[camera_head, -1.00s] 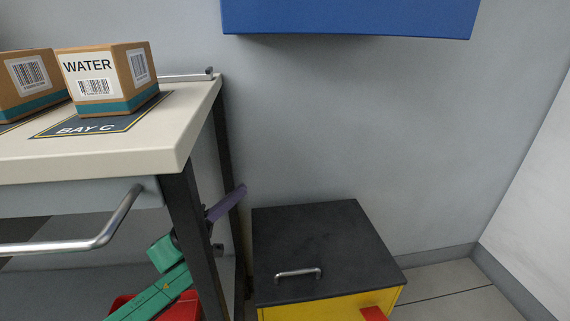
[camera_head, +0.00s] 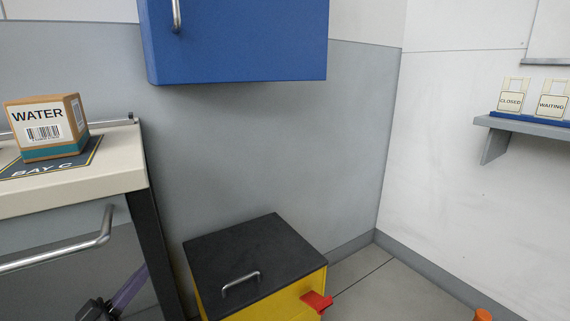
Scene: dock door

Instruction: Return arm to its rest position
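What the grippers hold, if anything, cannot be seen.
A WATER box (camera_head: 40,128) stands on the BAY C mat of a table (camera_head: 75,190) at left. A black-lidded yellow bin (camera_head: 240,262) stands on the floor. A blue cabinet (camera_head: 235,40) hangs above. A shelf (camera_head: 525,135) at right holds CLOSED and WAITING signs. Floor right of the bin is partly clear.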

